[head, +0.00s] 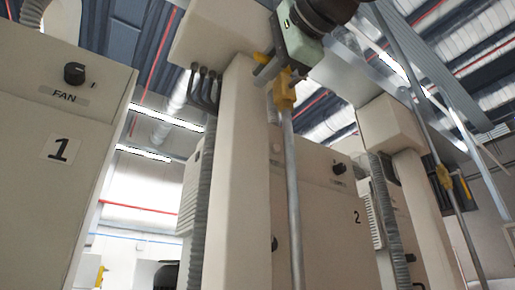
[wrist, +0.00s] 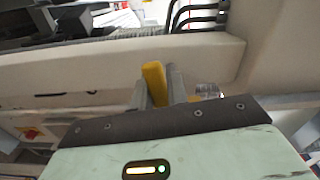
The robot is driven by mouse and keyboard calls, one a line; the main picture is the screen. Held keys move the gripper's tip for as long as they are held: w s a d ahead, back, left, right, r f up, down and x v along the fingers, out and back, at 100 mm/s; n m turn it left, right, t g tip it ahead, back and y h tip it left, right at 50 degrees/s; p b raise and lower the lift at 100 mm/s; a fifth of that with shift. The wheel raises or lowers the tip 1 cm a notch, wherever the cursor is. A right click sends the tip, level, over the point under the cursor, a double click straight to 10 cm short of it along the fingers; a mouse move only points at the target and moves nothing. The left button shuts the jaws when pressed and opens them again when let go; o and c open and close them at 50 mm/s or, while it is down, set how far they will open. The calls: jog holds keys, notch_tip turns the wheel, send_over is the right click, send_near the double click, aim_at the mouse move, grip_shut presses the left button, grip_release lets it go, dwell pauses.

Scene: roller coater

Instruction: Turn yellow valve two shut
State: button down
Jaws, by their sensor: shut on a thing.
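A yellow valve (head: 285,88) sits on a grey vertical pipe beside a beige column, in front of the cabinet marked 2 (head: 330,215). My gripper (head: 268,70) is at the valve, high in the head view. In the wrist view my gripper (wrist: 157,92) has its two grey fingers shut on the yellow valve handle (wrist: 154,82), which sticks out between them. The fingers partly hide the handle in the head view. I cannot tell the handle's exact angle to the pipe.
A second yellow valve (head: 443,178) is on another pipe at the right. A cabinet marked 1 with a FAN knob (head: 74,73) stands at the left. The beige column (head: 235,180) and its grey corrugated hose (head: 203,200) are close to my gripper.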

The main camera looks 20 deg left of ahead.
jog(key=shift+r+m+p, duration=0.35)
jog(key=shift+r+m, duration=0.2)
jog(key=shift+m, duration=0.35)
jog(key=c, duration=1.4)
grip_release()
jog(key=shift+d, duration=0.1)
jog(key=b+v, duration=0.5)
jog(key=v, duration=1.2)
jog(key=shift+s+d, duration=0.1)
jog(key=shift+d, duration=0.1)
